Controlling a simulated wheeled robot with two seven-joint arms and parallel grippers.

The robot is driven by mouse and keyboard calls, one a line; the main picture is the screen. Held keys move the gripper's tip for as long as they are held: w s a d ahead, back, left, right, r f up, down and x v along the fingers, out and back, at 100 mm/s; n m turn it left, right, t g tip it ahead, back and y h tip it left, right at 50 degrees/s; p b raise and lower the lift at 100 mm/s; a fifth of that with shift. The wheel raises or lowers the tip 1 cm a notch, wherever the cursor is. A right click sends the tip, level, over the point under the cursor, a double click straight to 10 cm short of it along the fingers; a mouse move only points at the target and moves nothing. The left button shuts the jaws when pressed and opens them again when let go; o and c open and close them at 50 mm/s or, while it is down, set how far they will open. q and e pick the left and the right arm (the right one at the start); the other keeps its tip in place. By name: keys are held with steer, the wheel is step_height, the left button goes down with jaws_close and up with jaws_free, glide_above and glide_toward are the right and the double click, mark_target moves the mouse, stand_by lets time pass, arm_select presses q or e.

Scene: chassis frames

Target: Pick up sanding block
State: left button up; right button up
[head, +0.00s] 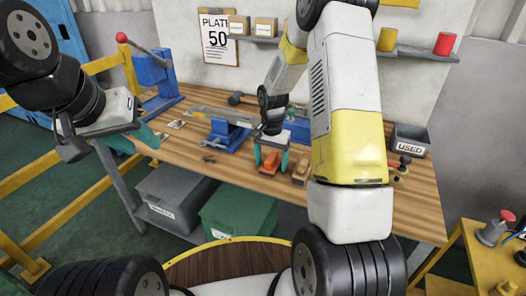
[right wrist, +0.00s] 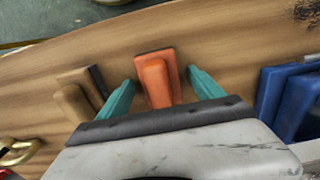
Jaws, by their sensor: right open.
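An orange block (head: 268,164) with a raised grip lies on the workbench (head: 215,165). In the right wrist view the orange block (right wrist: 156,80) sits between the two teal fingers of my right gripper (right wrist: 160,78). The fingers are apart, with a gap on each side of it. A tan block (head: 300,171) with a dark edge lies beside it, outside the fingers; it also shows in the right wrist view (right wrist: 80,94). Both are shaped like sanding blocks. My left gripper (head: 112,140) is at the left, off the bench edge; its finger gap is unclear.
A blue vise (head: 226,134) stands behind and left of the orange block. A grey bin (head: 410,140) marked USED is at the right end. A blue lever press (head: 155,75) stands at the back left. The front left of the bench is clear.

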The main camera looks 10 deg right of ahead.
mark_target(269, 158)
jaws_close()
steer(key=shift+r, duration=0.1)
steer(key=shift+r, duration=0.45)
step_height(269, 158, up, 2)
steer(key=shift+r, duration=0.15)
steer(key=shift+s+a+r, duration=0.2)
steer(key=shift+s+a, duration=0.25)
steer(key=shift+a, duration=0.05)
steer(key=s+a+r, duration=0.1)
steer(key=s+a, duration=0.9)
steer(key=shift+s+r, duration=0.15)
steer(key=shift+s, duration=0.2)
